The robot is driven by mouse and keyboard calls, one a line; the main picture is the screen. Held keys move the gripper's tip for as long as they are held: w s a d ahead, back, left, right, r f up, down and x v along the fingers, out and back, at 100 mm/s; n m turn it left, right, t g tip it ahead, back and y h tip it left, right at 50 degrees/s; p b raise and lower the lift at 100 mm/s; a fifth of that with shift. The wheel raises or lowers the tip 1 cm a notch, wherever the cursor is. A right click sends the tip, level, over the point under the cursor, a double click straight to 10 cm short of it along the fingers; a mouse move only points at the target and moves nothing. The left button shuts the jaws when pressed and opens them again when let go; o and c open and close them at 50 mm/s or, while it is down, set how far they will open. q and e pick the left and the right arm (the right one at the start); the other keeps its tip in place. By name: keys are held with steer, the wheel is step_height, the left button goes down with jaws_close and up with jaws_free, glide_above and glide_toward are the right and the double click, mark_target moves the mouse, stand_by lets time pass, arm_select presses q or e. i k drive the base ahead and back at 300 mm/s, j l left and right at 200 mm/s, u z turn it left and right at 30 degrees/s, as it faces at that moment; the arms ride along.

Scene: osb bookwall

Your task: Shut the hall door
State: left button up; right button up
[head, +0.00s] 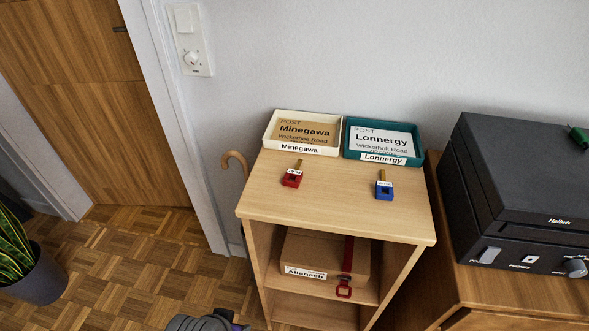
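The hall door (105,130) is a wooden door at the upper left, standing between white frame posts. A small dark handle (121,29) shows near its right edge at the top. The door panel looks in line with its frame, but its top is out of view and I cannot tell whether it is latched. A grey and dark part of mine (205,322) shows at the bottom edge, left of centre. It seems to belong to my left gripper; its fingertips are cut off. My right gripper is not in view.
A wooden shelf unit (335,215) with two post trays stands right of the door frame (185,120). A walking cane (236,158) leans beside it. A potted plant (38,275) stands at the lower left. Parquet floor (140,265) before the door is clear.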

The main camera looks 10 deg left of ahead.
mark_target(82, 82)
steer(key=u, duration=1.55)
